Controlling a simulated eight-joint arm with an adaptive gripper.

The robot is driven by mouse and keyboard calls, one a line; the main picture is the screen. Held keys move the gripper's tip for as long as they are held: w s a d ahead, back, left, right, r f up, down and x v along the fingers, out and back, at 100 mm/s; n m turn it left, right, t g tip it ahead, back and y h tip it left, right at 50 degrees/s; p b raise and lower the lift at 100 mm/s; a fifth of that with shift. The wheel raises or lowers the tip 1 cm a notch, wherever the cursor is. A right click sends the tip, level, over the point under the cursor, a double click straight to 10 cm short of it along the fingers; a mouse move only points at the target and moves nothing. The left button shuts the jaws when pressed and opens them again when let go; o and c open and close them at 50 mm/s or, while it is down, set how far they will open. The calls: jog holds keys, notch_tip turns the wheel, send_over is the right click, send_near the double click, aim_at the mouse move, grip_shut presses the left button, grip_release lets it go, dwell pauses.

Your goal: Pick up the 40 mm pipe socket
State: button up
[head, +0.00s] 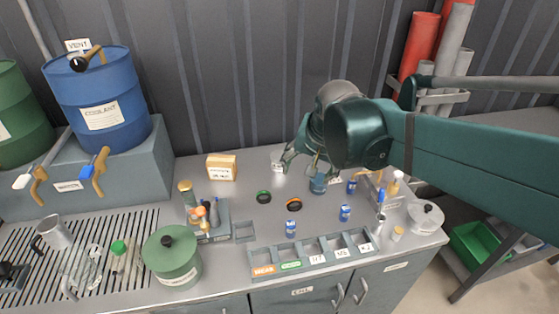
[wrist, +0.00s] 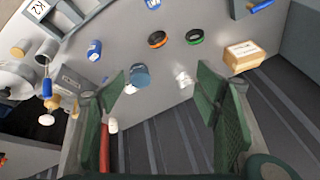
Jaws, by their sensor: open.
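My gripper (head: 304,160) is open and empty above the back of the bench. In the wrist view its two green fingers (wrist: 160,88) stand wide apart. A short blue-grey cylinder (head: 318,184) stands on the bench just below and in front of it; I take it for the pipe socket, but no size marking is readable. In the wrist view this cylinder (wrist: 140,76) shows beside the left fingertip, with a small white piece at its edge.
A green ring (head: 263,197), an orange ring (head: 294,203) and small blue cans (head: 291,228) lie around the cylinder. A cardboard box (head: 221,167) stands at the back left. A row of labelled bins (head: 290,265) lines the front edge. A grey lidded pot (head: 426,217) is right.

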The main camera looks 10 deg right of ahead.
jog(key=w+m+g+p, duration=0.15)
jog(key=w+m, duration=0.25)
jog(key=w, duration=0.6)
jog(key=m+g+p, duration=0.3)
jog(key=m+p, duration=0.5)
jog(key=m, duration=0.2)
send_over(280, 155)
jog(key=f, duration=1.4)
jog(key=shift+s, duration=0.35)
jog(key=shift+w+f+m+g, duration=0.25)
jog(key=shift+w+f+m, duration=0.1)
jog(key=shift+f+m, duration=0.2)
jog(key=shift+f, duration=1.25)
jog(key=shift+f, duration=2.65)
